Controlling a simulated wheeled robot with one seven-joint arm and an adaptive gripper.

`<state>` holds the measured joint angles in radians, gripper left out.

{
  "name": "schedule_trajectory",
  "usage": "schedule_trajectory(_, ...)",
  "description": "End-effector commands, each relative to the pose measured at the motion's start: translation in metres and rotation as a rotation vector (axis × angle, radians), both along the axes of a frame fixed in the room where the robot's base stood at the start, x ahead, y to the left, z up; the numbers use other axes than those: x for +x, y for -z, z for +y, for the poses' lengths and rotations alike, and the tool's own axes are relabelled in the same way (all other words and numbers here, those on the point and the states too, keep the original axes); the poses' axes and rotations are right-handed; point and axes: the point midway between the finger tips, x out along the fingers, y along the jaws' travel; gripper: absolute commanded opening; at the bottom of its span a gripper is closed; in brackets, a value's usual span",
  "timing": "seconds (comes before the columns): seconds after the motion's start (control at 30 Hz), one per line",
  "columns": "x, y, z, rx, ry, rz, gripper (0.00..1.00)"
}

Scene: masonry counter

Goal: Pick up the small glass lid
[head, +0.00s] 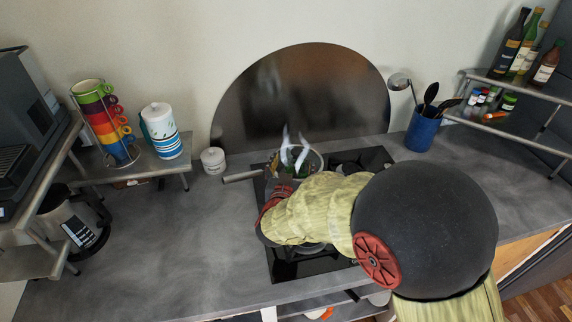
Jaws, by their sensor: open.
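The small glass lid cannot be made out for certain. My arm covers much of the black hob (291,269), and the lid may be hidden behind it or around the gripper. My gripper (294,148) is over the back left of the hob, with its pale fingers apart. Nothing is clearly held between them. A pan (243,176) with its handle pointing left sits at the back left of the hob, and the gripper overlaps its round rim in this view. Contact between gripper and pan cannot be told. A greyish rounded rim shows partly below my arm on the hob.
A white jar (213,160) stands left of the pan handle. A cup rack (107,125) and a white canister (163,132) stand on a left shelf. A blue utensil pot (422,132) is right of the hob. The grey counter (180,240) at front left is clear.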

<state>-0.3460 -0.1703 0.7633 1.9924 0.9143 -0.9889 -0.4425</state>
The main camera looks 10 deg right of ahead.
Motion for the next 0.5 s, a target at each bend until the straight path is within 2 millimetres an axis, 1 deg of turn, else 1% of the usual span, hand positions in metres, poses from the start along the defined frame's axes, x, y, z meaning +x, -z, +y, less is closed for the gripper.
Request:
schedule_trajectory(0.03, 0.006, 0.002, -0.003, 0.000, 0.002, -0.001, 0.74)
schedule_trajectory(0.27, 0.027, 0.007, -0.012, 0.001, 0.001, 0.000, 0.74)
schedule_trajectory(0.4, 0.046, 0.011, -0.021, 0.001, 0.000, 0.001, 0.74)
schedule_trajectory(0.5, 0.056, 0.013, -0.026, 0.002, 0.000, 0.001, 0.74)
